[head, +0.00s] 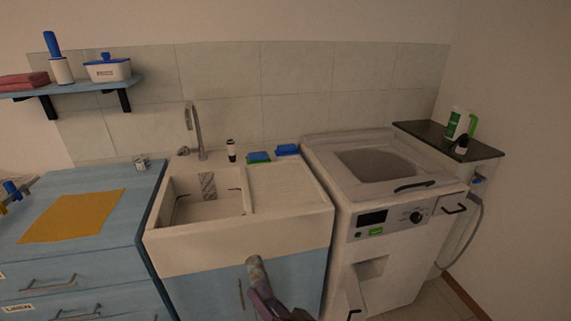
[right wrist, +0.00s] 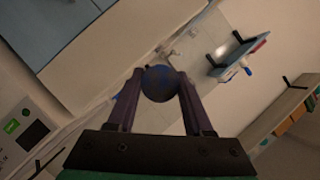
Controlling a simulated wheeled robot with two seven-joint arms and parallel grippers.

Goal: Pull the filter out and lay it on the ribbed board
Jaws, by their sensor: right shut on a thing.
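In the right wrist view, a round dark blue end of the filter (right wrist: 160,83) sits between the two fingers (right wrist: 160,76). The ribbed board (head: 290,190) is the pale, bare drainboard right of the sink basin, above and behind the filter. My left gripper is not in view.
The washing machine (head: 385,255) stands right of the sink, with a recess (head: 370,280) low in its front. A dark bottle (head: 231,150) and the tap (head: 197,135) stand at the sink's back.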

